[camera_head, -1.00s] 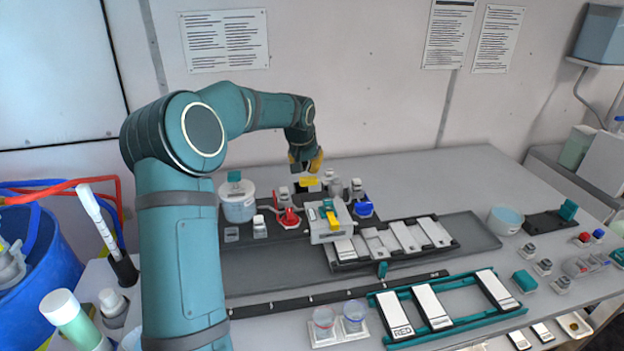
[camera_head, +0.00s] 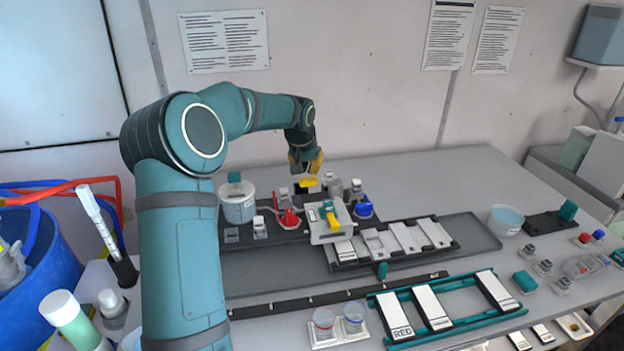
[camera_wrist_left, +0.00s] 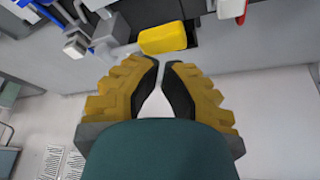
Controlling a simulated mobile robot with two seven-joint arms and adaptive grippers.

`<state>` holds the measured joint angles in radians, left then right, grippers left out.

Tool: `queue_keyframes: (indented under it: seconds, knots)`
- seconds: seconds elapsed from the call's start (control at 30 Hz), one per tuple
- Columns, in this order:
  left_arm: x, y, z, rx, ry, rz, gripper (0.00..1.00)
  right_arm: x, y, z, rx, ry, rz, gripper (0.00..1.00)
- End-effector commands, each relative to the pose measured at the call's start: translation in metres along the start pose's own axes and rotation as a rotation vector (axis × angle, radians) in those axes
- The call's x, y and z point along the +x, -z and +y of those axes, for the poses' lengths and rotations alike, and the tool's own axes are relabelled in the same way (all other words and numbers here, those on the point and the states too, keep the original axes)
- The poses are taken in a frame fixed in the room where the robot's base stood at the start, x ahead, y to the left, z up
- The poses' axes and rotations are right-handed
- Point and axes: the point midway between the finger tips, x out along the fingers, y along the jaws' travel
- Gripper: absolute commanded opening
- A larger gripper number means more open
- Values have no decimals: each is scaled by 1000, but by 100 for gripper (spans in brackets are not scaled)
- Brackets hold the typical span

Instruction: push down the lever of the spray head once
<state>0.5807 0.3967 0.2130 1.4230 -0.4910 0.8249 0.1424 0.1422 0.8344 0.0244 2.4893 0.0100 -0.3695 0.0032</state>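A yellow lever-like block (camera_head: 308,182) shows just below my left gripper (camera_head: 306,163), at the back of the dark panel on the table. I take it for the spray head's lever, though the head itself is hard to make out. In the left wrist view the yellow block (camera_wrist_left: 163,38) lies just beyond the fingertips, and no contact is clear. My left gripper (camera_wrist_left: 161,63) has its two ribbed yellow fingers brought together with only a sliver between the tips, holding nothing. My right gripper is not in view.
A red fitting (camera_head: 289,218) and a grey block with a yellow-and-teal handle (camera_head: 331,215) stand in front. A white tub (camera_head: 238,203) is to the left, a blue fitting (camera_head: 363,208) to the right. The table's back right is clear.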

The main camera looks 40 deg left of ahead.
Motion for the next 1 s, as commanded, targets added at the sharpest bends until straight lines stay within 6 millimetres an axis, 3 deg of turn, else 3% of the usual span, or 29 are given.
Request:
queue_keyframes:
  seconds: [1.0]
  knots:
    - [30, -13, 0, 1, -1, -1, 0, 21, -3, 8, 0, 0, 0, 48]
